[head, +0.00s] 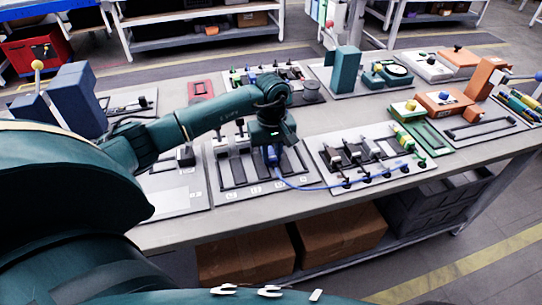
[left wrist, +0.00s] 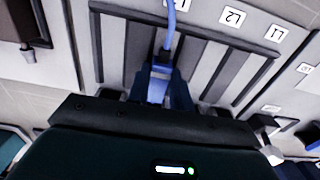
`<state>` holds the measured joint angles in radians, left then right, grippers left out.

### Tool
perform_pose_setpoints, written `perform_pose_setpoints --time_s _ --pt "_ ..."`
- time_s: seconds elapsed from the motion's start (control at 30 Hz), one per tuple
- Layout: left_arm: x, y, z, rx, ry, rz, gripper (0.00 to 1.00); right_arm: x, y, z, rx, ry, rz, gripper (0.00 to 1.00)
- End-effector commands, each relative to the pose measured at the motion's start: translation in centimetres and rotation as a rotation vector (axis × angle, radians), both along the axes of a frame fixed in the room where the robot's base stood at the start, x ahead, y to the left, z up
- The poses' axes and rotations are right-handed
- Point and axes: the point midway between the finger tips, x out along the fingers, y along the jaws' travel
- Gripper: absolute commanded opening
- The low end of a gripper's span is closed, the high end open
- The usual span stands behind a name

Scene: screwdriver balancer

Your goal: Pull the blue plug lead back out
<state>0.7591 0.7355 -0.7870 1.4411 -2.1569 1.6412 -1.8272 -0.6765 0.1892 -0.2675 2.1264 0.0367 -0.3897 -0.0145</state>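The blue plug (head: 272,155) is under my left gripper (head: 270,146), over a grey panel with dark slots (head: 232,174). In the left wrist view the plug (left wrist: 160,82) sits between the two dark fingers of the left gripper (left wrist: 158,92), which look closed against its sides. The blue lead (head: 312,188) leaves the plug and curves right across the panel to the neighbouring board; it also shows in the left wrist view (left wrist: 171,35). White labels including L1 (left wrist: 276,34) and L2 (left wrist: 232,17) line the panel edge. The plug's tip is hidden, so I cannot tell how deep it sits. My right gripper is not in view.
A board with several black-handled clamps (head: 365,160) stands right of the panel. Green and orange fixtures (head: 440,103) are farther right. A tall teal block (head: 345,72) stands behind. The table's front edge (head: 330,203) is close, with cardboard boxes (head: 342,235) below.

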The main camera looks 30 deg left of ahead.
Motion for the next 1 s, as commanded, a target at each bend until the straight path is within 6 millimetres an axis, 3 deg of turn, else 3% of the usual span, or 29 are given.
perform_pose_setpoints --time_s 0.23,1.0 --pt "0.0 0.0 0.0 0.000 0.000 0.000 0.00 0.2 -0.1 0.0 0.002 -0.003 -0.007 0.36" --pt "-1.1 -1.4 0.1 0.001 -0.001 -0.001 0.00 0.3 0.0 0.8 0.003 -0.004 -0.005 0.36"
